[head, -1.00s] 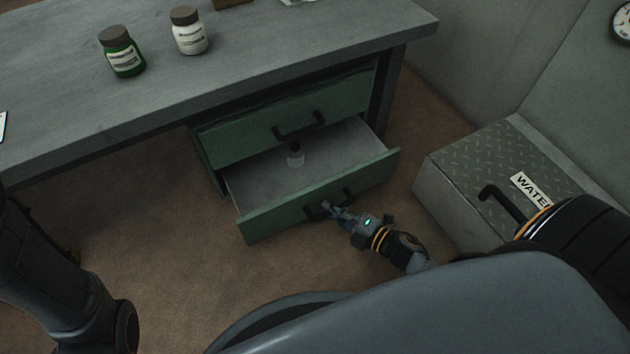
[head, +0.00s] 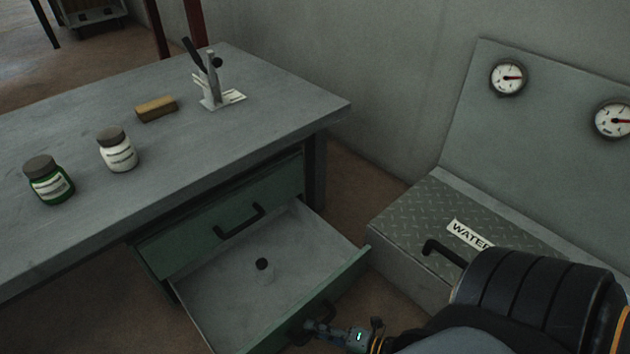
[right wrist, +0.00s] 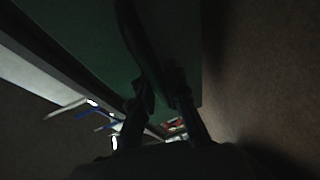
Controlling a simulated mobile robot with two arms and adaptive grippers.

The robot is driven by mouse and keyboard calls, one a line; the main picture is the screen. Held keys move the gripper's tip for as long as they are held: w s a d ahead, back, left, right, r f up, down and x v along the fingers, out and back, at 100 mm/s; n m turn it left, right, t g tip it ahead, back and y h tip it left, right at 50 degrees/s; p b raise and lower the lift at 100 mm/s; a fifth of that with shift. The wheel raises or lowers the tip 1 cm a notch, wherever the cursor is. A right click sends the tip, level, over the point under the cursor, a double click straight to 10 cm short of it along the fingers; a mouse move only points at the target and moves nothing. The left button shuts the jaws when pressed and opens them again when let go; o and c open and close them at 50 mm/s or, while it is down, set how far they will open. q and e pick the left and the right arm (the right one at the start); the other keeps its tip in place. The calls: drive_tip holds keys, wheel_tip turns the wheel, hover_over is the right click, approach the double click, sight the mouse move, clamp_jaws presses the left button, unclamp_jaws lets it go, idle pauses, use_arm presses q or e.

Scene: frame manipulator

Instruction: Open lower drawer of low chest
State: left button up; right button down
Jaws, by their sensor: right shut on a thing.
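The low chest under the desk has a green upper drawer (head: 225,215) that is shut, with a dark handle (head: 240,222). The lower drawer (head: 225,288) is pulled far out, and its pale inside shows. In the right wrist view, the fingers (right wrist: 157,92) close around the dark handle bar (right wrist: 133,30) before the green front (right wrist: 90,45). My left gripper is not in view.
The grey desk top (head: 150,205) holds a green jar (head: 48,183), a white jar (head: 117,152), a wooden block (head: 156,109) and a clamp-like stand (head: 212,85). A metal box labelled WATER (head: 400,215) stands close right of the open drawer.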

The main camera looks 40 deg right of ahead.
drive_tip(key=c, duration=1.3)
unclamp_jaws()
drive_tip(key=shift+c, duration=0.2)
drive_tip(key=v, duration=1.2)
